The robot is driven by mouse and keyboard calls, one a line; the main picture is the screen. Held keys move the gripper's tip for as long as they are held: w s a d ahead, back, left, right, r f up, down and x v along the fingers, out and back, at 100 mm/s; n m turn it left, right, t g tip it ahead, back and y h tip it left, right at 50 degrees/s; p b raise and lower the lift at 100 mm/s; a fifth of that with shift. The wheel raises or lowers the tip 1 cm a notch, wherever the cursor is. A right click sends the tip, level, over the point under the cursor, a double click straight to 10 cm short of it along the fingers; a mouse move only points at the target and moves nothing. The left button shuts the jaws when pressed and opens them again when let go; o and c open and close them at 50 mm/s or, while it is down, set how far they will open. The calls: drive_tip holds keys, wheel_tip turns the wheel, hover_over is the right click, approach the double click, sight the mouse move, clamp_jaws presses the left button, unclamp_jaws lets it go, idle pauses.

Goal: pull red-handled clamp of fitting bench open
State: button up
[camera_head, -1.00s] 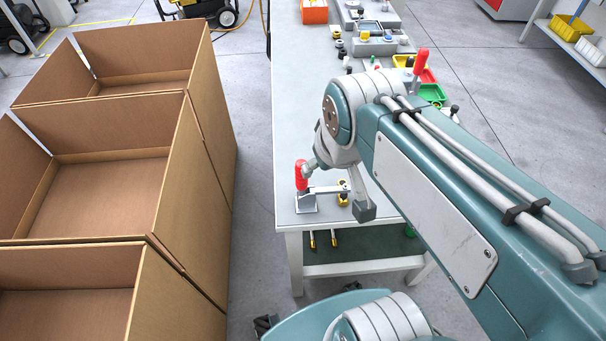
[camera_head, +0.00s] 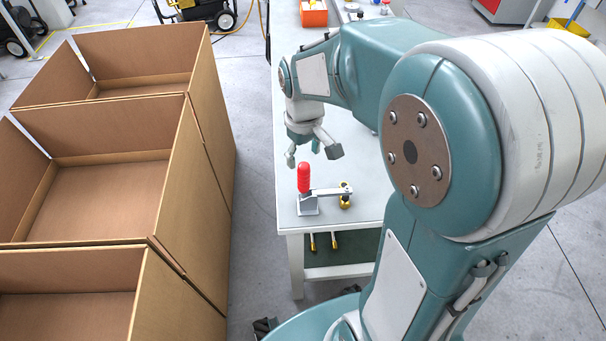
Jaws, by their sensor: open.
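The red-handled clamp (camera_head: 304,179) stands near the front left corner of the grey fitting bench (camera_head: 290,222). Its red handle is upright, and its metal arm reaches right to a yellow-and-black piece (camera_head: 345,195). My gripper (camera_head: 314,156) hangs above and just behind the clamp, fingers pointing down and spread. It is open and empty, apart from the handle.
Open cardboard boxes (camera_head: 112,197) stand in a row to the left of the bench, with a strip of floor between. An orange bin (camera_head: 314,14) sits at the bench's far end. My arm hides much of the bench's right side.

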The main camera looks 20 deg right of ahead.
sight(303, 178)
wheel_tip(303, 178, down, 8)
drive_tip(key=shift+f, duration=0.1)
clamp_jaws()
